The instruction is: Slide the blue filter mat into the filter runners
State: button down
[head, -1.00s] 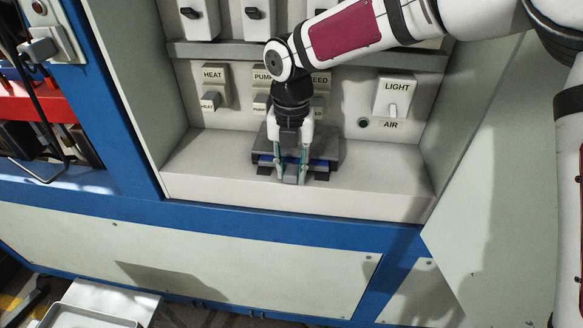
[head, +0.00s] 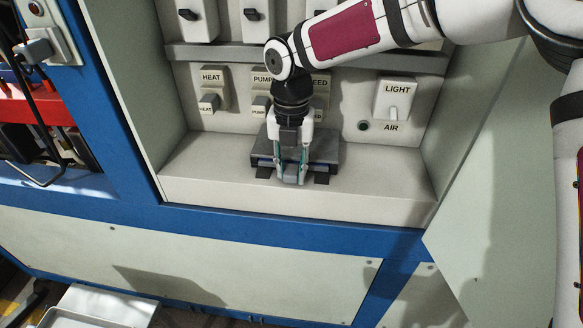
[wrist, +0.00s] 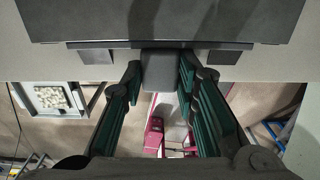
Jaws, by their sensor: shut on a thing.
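The filter runners are in a dark grey, flat housing (head: 324,150) on the pale ledge in the head view; its front edge also spans the top of the wrist view (wrist: 170,22). My gripper (head: 290,178) points down at the front of the housing. Its fingers are shut on a grey block-shaped grip (wrist: 159,70) at the mat's front edge. Of the blue filter mat, only a thin bluish front strip (head: 319,167) shows, under the housing's top plate. The rest of the mat is hidden inside, so I cannot see its seating in the runners.
Switch boxes marked HEAT (head: 213,88) and LIGHT (head: 396,98) are on the wall behind. A pale side wall stands left of the ledge, and an open pale door panel (head: 500,190) stands to the right. The ledge beside the housing is clear.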

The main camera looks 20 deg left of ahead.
jog(key=shift+w, duration=0.1)
jog(key=c, duration=1.2)
grip_release()
notch_tip(320, 180, up, 12)
